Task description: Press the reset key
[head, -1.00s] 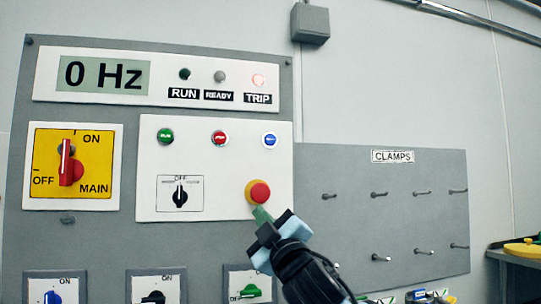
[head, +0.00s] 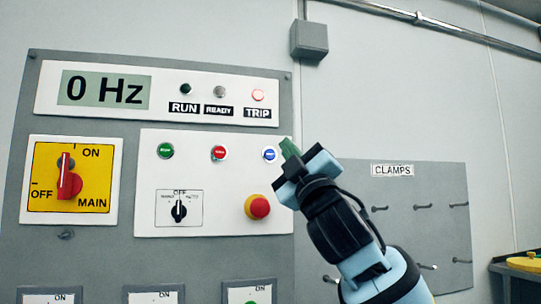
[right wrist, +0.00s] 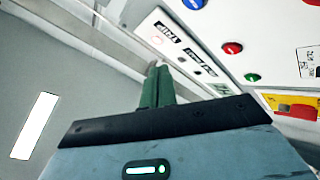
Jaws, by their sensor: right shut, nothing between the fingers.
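The blue button (head: 270,154), likely the reset key, is at the right end of the row of buttons on the white control plate (head: 225,185). Its marking is too small to read. My right gripper (head: 288,147) is shut and empty, its green fingertips just right of the blue button in the head view. I cannot tell whether they touch the panel. In the right wrist view the shut green fingers (right wrist: 157,86) point up, and the blue button (right wrist: 193,3) is cut by the top edge, apart from them. My left gripper is not in view.
A green button (head: 165,150), a red button (head: 218,153) and a red-yellow emergency stop (head: 258,206) share the plate. Above, the display (head: 103,89) reads 0 Hz and the TRIP lamp (head: 258,95) looks pinkish. A clamps board (head: 400,230) hangs to the right.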

